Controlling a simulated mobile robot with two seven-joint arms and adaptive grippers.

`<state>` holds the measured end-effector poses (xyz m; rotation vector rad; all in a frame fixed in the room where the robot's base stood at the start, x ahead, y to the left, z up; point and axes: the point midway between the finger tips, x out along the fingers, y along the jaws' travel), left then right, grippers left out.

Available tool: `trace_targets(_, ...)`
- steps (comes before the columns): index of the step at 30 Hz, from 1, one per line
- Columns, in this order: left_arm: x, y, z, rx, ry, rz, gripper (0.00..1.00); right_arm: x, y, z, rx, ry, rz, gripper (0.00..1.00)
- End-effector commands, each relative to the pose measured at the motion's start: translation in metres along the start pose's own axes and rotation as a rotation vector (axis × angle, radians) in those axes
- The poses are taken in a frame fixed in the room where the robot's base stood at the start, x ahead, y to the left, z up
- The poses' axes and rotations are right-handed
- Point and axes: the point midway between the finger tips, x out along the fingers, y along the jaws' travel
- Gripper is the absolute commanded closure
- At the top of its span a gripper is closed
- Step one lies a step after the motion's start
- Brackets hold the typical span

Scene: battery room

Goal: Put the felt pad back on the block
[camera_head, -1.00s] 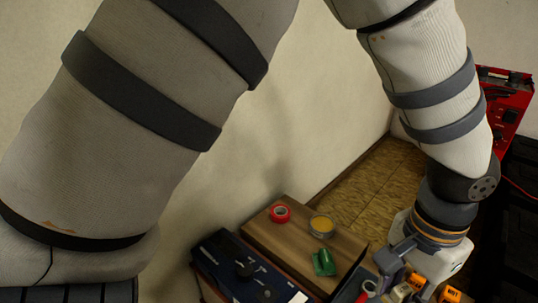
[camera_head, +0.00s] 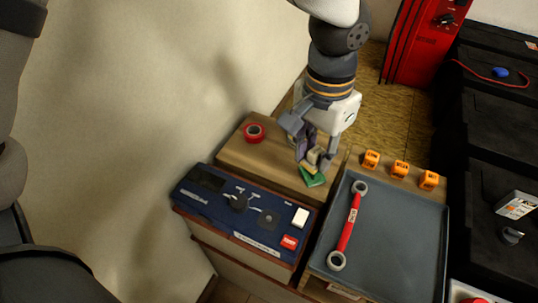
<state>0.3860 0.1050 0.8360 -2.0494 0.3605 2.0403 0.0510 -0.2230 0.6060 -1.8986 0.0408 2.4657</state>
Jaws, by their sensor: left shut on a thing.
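My left gripper (camera_head: 314,160) hangs pointing down over the wooden board (camera_head: 236,157). It is shut, with its fingertips at a small green piece (camera_head: 313,180) that looks like the felt pad. The fingers hide part of this piece. I cannot tell whether it touches the board or is held just above it. I cannot make out for sure which thing is the block. My right gripper is not in view.
Red tape (camera_head: 254,132) lies on the board. A blue instrument box (camera_head: 215,205) is in front. A grey tray (camera_head: 400,242) holds a red-handled wrench (camera_head: 349,226). Orange labelled pieces (camera_head: 400,168) line its back edge. Black battery cases (camera_head: 491,130) stand at right.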

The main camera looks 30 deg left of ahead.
Motion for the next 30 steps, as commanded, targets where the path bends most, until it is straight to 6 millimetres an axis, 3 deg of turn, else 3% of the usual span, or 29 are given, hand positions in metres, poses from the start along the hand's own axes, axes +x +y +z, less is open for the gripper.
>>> trace_targets(8, 0.035, -0.069, -0.004, -0.006, -0.008, 0.005, 1.0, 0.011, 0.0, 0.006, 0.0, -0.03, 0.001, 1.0)
trace_targets(13, 0.068, -0.094, -0.006, -0.003, -0.01, 0.005, 1.0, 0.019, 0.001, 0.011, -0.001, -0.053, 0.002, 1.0)
trace_targets(20, 0.085, -0.11, -0.008, -0.003, -0.005, 0.004, 1.0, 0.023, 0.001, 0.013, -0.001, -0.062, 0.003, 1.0)
trace_targets(26, 0.119, -0.115, -0.007, 0.0, -0.008, 0.002, 1.0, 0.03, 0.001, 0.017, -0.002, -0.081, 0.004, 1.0)
trace_targets(30, 0.119, -0.115, -0.009, -0.001, -0.002, 0.001, 1.0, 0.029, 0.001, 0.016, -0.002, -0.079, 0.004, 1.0)
